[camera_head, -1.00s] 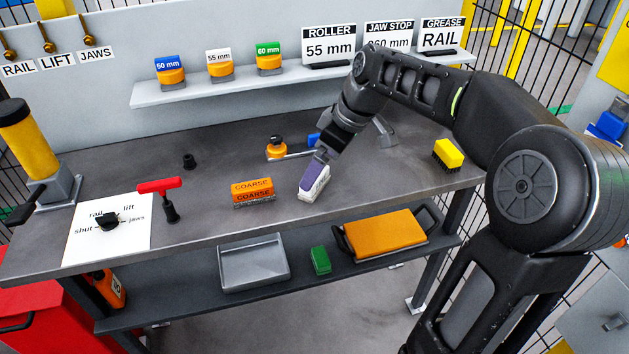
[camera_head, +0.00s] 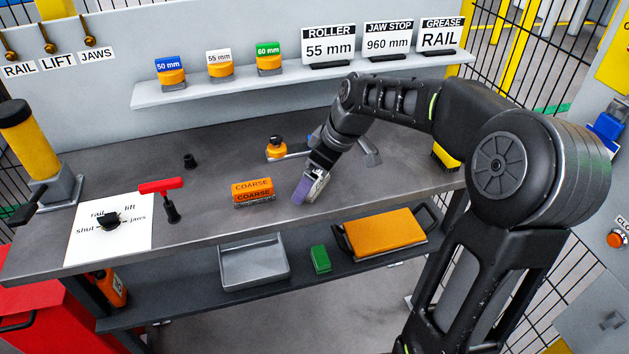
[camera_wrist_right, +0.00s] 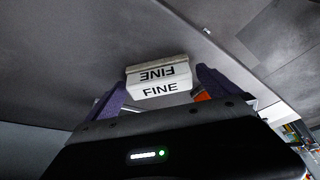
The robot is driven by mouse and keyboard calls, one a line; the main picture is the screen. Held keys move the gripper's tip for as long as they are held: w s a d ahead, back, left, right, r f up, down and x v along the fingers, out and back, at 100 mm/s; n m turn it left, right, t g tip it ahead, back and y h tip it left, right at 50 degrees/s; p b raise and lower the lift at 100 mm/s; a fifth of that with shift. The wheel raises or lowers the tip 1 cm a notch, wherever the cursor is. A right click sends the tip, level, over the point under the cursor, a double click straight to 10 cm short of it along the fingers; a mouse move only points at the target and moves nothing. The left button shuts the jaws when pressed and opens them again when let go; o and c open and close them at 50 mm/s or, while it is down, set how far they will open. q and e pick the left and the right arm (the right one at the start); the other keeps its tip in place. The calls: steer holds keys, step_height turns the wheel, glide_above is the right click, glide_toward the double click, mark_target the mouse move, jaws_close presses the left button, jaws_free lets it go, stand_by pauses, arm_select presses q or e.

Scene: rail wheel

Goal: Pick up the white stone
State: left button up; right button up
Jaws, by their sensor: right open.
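The white stone (camera_wrist_right: 158,90), a block marked FINE, rests on the dark bench top in the right wrist view. My right gripper (camera_head: 308,188) reaches down to the bench with purple-lined fingers. In the wrist view one finger stands on each side of the stone, and the jaws are open with a gap to it. In the head view the gripper mostly covers the stone. My left gripper is out of view.
An orange COARSE block (camera_head: 253,192) stands left of my right gripper. A yellow-black brush (camera_head: 446,157) is partly behind my arm. The bench front edge is close by.

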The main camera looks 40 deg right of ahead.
steer(key=shift+c, duration=0.6)
steer(key=c, duration=1.6)
steer(key=shift+o, duration=0.2)
step_height(320, 180, up, 10)
steer(key=shift+r, duration=0.1)
